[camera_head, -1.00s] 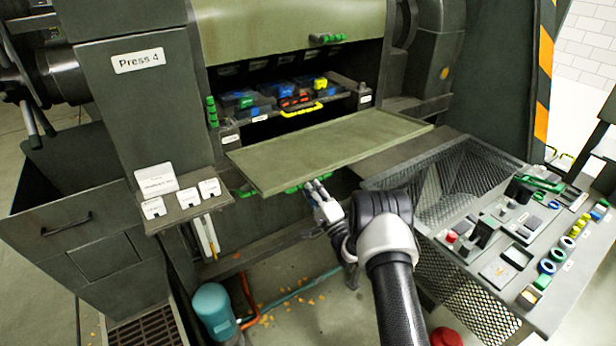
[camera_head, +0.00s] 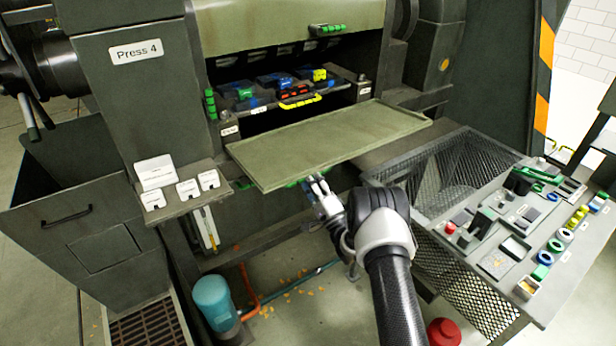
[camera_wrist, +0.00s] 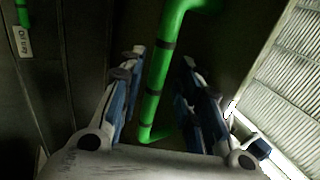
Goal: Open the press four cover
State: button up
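Press 4 (camera_head: 137,50) stands with a flat green hinged cover (camera_head: 330,145) swung out from its front, nearly level with its front edge a little lower. A green handle (camera_head: 296,184) shows partly under that front edge. My gripper (camera_head: 316,186) is just below the front edge at the handle. In the wrist view, the green handle bar (camera_wrist: 158,85) runs between the two fingers of my gripper (camera_wrist: 155,75). The fingers stand apart with gaps on both sides of the bar. I cannot tell whether either finger touches it.
Behind the cover, the press opening holds blue, red and yellow parts (camera_head: 290,90). A control panel (camera_head: 515,225) and mesh guard (camera_head: 450,165) stand to the right. A small labelled shelf (camera_head: 185,204) is left. A teal cylinder (camera_head: 212,300) stands on the floor below.

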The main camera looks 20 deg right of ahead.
jog(key=v, duration=1.2)
jog(key=shift+f, duration=0.1)
